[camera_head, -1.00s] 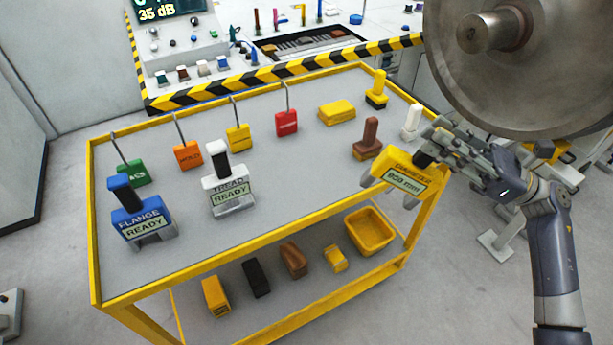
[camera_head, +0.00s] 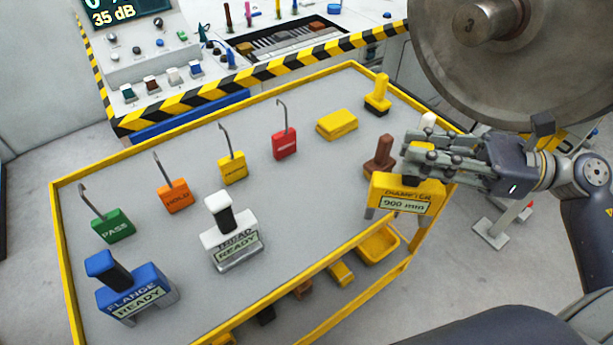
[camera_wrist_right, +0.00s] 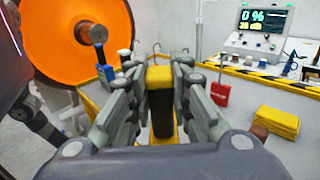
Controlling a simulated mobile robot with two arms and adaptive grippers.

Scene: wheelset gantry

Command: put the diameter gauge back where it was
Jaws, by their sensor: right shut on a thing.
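The yellow diameter gauge (camera_head: 405,194) has a label reading 900 mm and two grey legs. My right gripper (camera_head: 425,158) is shut on the gauge and holds it at the right edge of the grey tabletop. In the right wrist view the gauge's yellow and black handle (camera_wrist_right: 160,95) is between the fingers of my right gripper (camera_wrist_right: 162,85). I cannot tell whether the legs touch the table. My left gripper is not in view.
The grey cart top (camera_head: 300,200) holds the blue flange gauge (camera_head: 137,292), white tread gauge (camera_head: 233,245), several hooked tags, a yellow block (camera_head: 337,124) and a brown stamp (camera_head: 379,158). The wheel (camera_head: 500,60) overhangs the right. Free room lies mid-table.

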